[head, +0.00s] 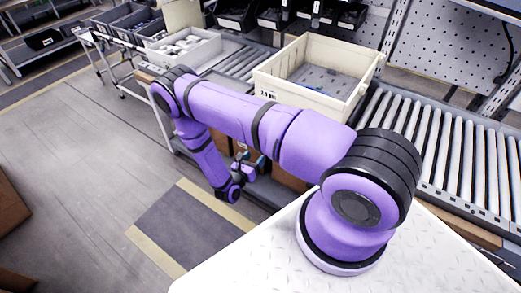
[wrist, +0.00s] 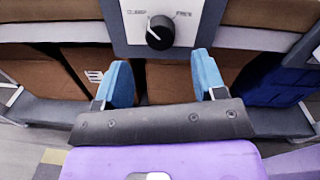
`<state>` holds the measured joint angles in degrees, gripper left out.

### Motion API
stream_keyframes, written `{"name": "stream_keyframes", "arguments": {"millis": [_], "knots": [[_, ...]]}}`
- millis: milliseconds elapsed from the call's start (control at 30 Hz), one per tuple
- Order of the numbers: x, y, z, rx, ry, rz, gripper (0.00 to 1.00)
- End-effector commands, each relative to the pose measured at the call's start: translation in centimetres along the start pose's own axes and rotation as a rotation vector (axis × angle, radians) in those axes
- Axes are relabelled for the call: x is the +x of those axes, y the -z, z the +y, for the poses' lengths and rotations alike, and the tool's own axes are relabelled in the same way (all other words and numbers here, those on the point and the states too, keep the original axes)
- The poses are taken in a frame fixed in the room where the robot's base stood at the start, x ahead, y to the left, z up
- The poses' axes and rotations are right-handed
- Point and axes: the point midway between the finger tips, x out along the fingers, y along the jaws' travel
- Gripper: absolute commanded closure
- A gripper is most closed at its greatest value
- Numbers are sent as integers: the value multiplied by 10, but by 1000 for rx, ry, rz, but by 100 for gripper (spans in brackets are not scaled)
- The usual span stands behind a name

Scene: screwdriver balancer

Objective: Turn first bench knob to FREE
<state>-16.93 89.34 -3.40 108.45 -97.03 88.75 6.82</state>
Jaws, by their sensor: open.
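In the wrist view a black round knob (wrist: 160,32) sits on a pale panel (wrist: 132,46) with a label on each side. The right label reads FREE; the left one is blurred and looks like CLAMP. A light mark on the knob points up and left, toward the left label. My gripper (wrist: 161,82) is open, with its two blue fingers apart and nothing between them. The knob appears above the gap between the fingertips, apart from both. In the head view my gripper (head: 240,165) is small and partly hidden beside the bench front; the knob cannot be made out there.
A cream bin (head: 362,92) stands on the roller conveyor (head: 450,150), above my arm. A grey bin (head: 190,50) stands further left. Cardboard boxes (wrist: 185,75) sit under the bench behind the fingers. The floor (head: 80,150) at left is mostly clear.

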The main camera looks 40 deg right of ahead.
Motion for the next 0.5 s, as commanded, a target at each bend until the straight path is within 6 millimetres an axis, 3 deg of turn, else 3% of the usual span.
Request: {"name": "stream_keyframes", "arguments": {"millis": [200, 500], "knots": [[36, 0, 0, 1, 2, 1, 36], [57, 0, 0, 1, 1, 1, 36]]}}
